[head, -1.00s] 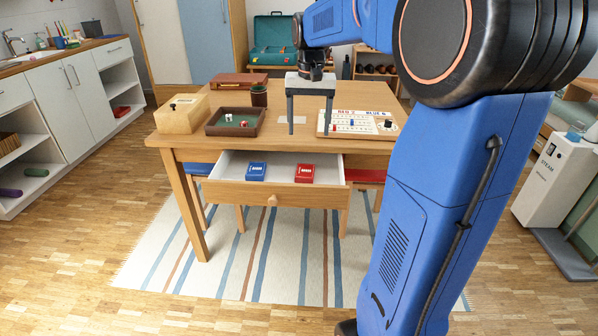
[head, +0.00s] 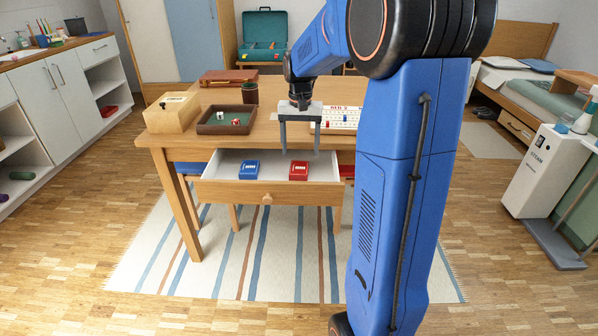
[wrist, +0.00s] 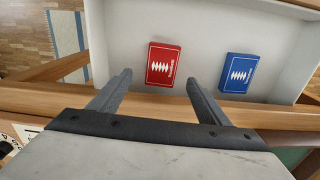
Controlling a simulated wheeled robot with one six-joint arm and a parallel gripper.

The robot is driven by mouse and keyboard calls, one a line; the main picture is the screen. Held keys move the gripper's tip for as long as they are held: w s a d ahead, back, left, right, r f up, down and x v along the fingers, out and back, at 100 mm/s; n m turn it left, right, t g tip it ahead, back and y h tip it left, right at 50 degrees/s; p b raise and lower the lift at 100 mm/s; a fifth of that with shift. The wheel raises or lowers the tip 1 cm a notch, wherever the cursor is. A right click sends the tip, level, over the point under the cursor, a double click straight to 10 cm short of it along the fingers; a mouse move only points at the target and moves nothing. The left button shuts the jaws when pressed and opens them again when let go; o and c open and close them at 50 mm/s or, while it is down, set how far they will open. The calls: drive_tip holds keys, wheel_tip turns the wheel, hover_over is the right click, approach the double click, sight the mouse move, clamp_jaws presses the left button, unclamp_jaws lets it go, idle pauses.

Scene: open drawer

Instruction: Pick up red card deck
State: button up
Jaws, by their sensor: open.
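The red card deck (head: 299,171) lies flat in the open drawer (head: 240,193), right of the blue card deck (head: 249,170). In the wrist view the red deck (wrist: 163,64) is ahead of my gripper (wrist: 158,82), between the lines of its two fingers, with the blue deck (wrist: 238,75) to its right. My gripper (head: 299,152) is open and empty, pointing down above the drawer in the head view. Its fingers are apart from both decks. Nothing hides the red deck.
On the wooden table (head: 180,140) stand a wooden box (head: 172,112), a dice tray (head: 227,119), a dark cup (head: 250,93) and a white scoreboard (head: 340,118) partly behind my arm. The drawer's white walls surround the decks, with bare drawer floor around them.

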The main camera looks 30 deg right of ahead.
sight(299, 168)
drive_tip(key=shift+a+f, duration=0.15)
drive_tip(key=shift+f, duration=1.6)
drive_tip(key=shift+a+f, duration=0.1)
drive_tip(key=shift+f, duration=1.6)
drive_tip(key=c, duration=1.2)
